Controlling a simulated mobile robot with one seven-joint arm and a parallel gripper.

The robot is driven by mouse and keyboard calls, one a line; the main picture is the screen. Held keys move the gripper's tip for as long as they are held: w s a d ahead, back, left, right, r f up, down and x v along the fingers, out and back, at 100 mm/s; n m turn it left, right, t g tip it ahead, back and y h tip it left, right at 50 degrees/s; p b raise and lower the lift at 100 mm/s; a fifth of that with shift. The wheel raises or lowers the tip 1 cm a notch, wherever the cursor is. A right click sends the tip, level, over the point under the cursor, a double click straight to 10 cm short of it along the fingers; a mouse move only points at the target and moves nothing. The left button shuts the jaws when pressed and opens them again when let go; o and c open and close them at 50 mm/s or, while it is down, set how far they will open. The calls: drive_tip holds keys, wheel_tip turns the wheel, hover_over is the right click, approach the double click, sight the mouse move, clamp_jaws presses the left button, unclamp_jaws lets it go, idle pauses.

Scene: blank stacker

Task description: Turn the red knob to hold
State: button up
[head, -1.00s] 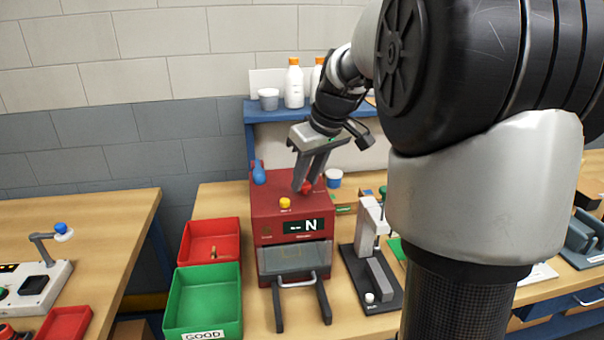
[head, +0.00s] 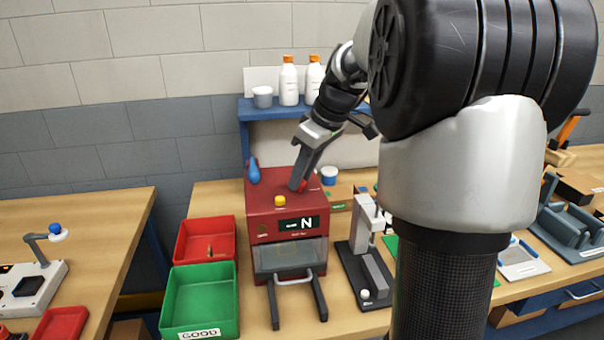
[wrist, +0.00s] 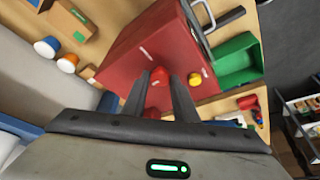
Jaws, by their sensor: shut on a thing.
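The red knob (wrist: 159,76) sits on top of the red machine (head: 262,222), near its right side. My gripper (wrist: 163,82) points down at the machine's top, its two fingers on either side of the knob and shut on it. In the head view my gripper (head: 297,186) hides most of the knob. A yellow button (head: 280,200) is on the same top, left of the fingers; it also shows in the wrist view (wrist: 195,79). The dark display (head: 298,224) on the machine's front reads "N". Label text beside the knob is too small to read.
A blue handle (head: 253,170) stands at the machine's back left corner. A red bin (head: 183,245) and a green bin (head: 168,310) are on the left. A small grey press (head: 355,250) stands close on the right. A blue shelf (head: 249,112) with bottles is behind.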

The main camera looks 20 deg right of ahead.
drive_tip(key=o, duration=1.1)
drive_tip(key=shift+c, duration=0.2)
drive_tip(key=p+v, duration=0.2)
drive_tip(key=v, duration=1.5)
drive_tip(key=shift+r, duration=0.2)
drive_tip(key=shift+a, duration=0.1)
drive_tip(key=s+a+f+m+g+h+p, duration=0.25)
drive_tip(key=s+a+f, duration=0.25)
drive_tip(key=s, duration=0.3)
drive_tip(key=s+a+f+m+g+h+p, duration=0.1)
drive_tip(key=s+a+f+m+p, duration=0.15)
drive_tip(key=s+a+f, duration=0.45)
drive_tip(key=s+a+r+m+t+p, duration=0.1)
drive_tip(key=s+a+r+t+p, duration=0.1)
drive_tip(key=s+r+t+p, duration=0.2)
wheel_tip(320, 180, up, 3)
drive_tip(key=shift+s+a+f+m+t+y, duration=0.25)
drive_tip(key=shift+a+m+t+y, duration=0.15)
drive_tip(key=shift+t, duration=0.25)
